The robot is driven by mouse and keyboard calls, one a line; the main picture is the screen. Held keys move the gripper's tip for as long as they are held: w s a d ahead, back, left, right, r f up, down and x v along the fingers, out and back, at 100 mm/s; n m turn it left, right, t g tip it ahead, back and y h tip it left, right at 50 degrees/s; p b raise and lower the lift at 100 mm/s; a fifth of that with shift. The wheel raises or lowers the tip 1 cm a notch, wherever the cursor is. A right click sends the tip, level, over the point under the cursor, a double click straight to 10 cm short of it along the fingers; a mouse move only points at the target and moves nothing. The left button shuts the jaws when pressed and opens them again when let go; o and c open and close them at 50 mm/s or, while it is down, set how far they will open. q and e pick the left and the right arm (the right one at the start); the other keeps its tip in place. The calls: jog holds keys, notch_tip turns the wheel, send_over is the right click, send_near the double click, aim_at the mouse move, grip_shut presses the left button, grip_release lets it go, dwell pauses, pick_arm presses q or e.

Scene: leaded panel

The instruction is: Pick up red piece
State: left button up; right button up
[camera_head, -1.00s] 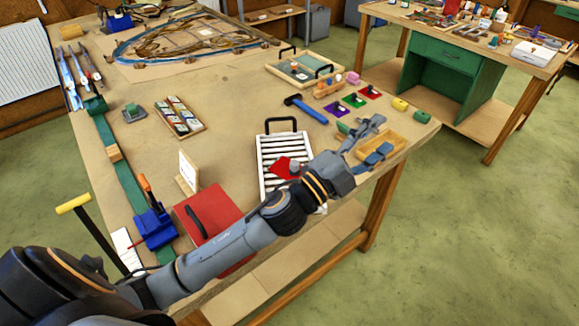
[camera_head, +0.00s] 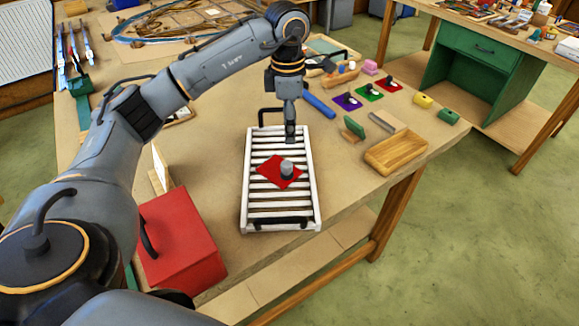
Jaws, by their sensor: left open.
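A red diamond-shaped piece (camera_head: 270,171) with a grey knob (camera_head: 287,168) lies on the slats of a white rack (camera_head: 247,190). Another red piece (camera_head: 389,86) with a small knob lies farther back on the table, in a row with a green piece (camera_head: 368,93) and a purple piece (camera_head: 346,103). My left gripper (camera_head: 290,139) points down over the far part of the rack, beyond the grey knob and apart from it. It is open and empty, seen nearly edge-on. My right gripper is not in view.
A red box (camera_head: 185,235) stands left of the rack, at the table's near edge. A wooden tray (camera_head: 396,153) lies to the right. A blue-handled tool (camera_head: 318,105) lies just behind the rack's right side. Bare table shows between rack and tray.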

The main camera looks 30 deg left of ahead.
aim_at(286, 164)
pick_arm(q)
jog(key=f, duration=0.1)
jog(key=f+p, duration=0.1)
jog(key=f, duration=0.3)
jog(key=shift+s+a+f, duration=0.2)
jog(key=shift+s+a, duration=0.05)
jog(key=shift+s, duration=0.15)
notch_tip(286, 164, down, 3)
jog(key=shift+w+f+p, duration=0.1)
jog(key=shift+p, duration=0.6)
jog(key=f, duration=0.1)
jog(key=f+p, duration=0.1)
jog(key=f, duration=0.1)
jog(key=f+p, duration=0.1)
jog(key=shift+s+f, duration=0.2)
jog(key=shift+s, duration=0.05)
jog(key=shift+f, duration=0.2)
grip_shut()
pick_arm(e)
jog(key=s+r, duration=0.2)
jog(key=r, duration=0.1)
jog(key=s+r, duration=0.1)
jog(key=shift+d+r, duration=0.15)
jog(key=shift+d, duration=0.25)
